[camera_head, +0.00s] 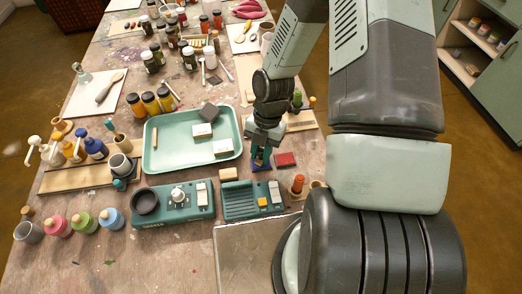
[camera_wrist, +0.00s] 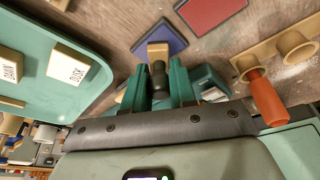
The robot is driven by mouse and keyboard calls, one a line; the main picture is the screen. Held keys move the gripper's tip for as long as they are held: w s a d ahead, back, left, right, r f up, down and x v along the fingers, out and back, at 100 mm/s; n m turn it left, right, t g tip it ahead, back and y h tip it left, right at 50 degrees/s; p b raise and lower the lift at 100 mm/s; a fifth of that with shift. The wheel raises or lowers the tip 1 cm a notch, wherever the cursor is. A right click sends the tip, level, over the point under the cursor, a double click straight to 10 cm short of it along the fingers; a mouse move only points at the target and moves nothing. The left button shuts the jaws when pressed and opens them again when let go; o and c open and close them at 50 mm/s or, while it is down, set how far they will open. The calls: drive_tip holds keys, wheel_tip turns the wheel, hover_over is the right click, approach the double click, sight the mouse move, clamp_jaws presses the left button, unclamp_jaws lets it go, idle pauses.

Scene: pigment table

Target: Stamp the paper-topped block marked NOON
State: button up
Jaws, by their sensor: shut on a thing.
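My gripper (camera_head: 263,150) is shut on a stamp, pointing down over the blue ink pad (camera_head: 261,166). In the wrist view, its green fingers (camera_wrist: 160,85) flank the stamp's dark handle, and the stamp's wooden block (camera_wrist: 158,51) overlaps the blue pad (camera_wrist: 160,36). I cannot tell if the stamp touches the pad. Two paper-topped blocks lie in the green tray (camera_head: 160,165); their labels look like DUSK (camera_wrist: 76,63) and DAWN (camera_wrist: 11,66) in the wrist view. I read NOON on no block.
A red ink pad (camera_head: 286,159) lies right of the blue one. A green device with a yellow button (camera_head: 250,201) stands in front. An orange-handled tool (camera_wrist: 267,98) stands at a wooden rack (camera_wrist: 272,52) on the right. Jars and pots crowd the table's left and back.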

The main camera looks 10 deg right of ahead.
drive_tip(key=shift+f, duration=0.55)
idle(1.6)
drive_tip(key=shift+r, duration=0.1)
drive_tip(key=shift+r, duration=3.45)
drive_tip(key=shift+w, duration=0.1)
drive_tip(key=w+d+r+m+t+y, duration=0.1)
drive_tip(key=w+d+m, duration=0.25)
drive_tip(key=w, duration=0.35)
drive_tip(key=w+d+r+m+t, duration=0.1)
drive_tip(key=w+d+m, duration=0.1)
drive_tip(key=w+m, duration=0.4)
drive_tip(key=shift+n, duration=0.25)
drive_tip(key=shift+w+d+f, duration=0.1)
drive_tip(key=shift+w+f, duration=0.2)
drive_tip(key=shift+f, duration=0.7)
drive_tip(key=shift+w+a+f, duration=0.1)
drive_tip(key=shift+w+f, duration=0.25)
drive_tip(key=shift+f, duration=0.6)
drive_tip(key=shift+w+d+f, duration=0.1)
drive_tip(key=shift+w+f, duration=0.2)
drive_tip(key=shift+f, duration=0.7)
drive_tip(key=shift+f, duration=0.55)
